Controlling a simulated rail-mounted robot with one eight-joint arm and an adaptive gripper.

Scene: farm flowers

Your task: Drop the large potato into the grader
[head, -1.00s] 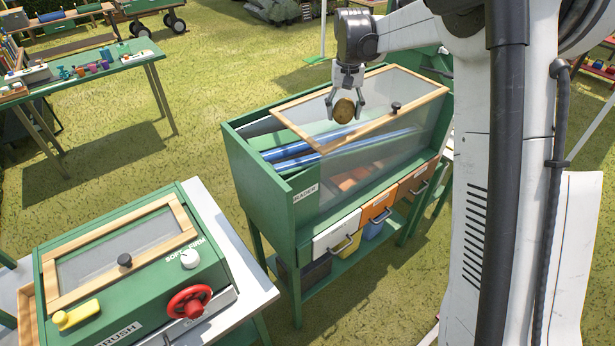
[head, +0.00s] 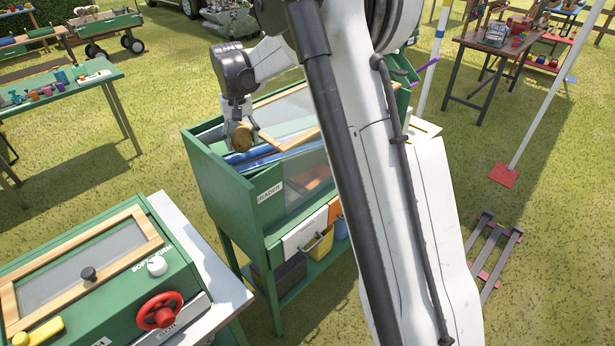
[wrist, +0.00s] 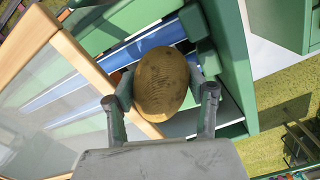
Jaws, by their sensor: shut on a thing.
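The large potato (wrist: 162,82) is brown and oval, held between the two fingers of my gripper (head: 237,136). In the head view the potato (head: 242,139) is above the left end of the green grader (head: 232,190). In the wrist view, the grader's opening with blue rails (wrist: 150,42) lies beneath the potato. The wood-framed clear lid (head: 290,128) covers the part to the right of my gripper. The grader's right side is hidden behind my arm in the head view.
The brush machine (head: 90,270) with a red handwheel (head: 160,310) stands at the front left. White and orange drawers (head: 305,232) are on the grader's front. A green table (head: 60,95) with small items is at the back left. Grass lies between them.

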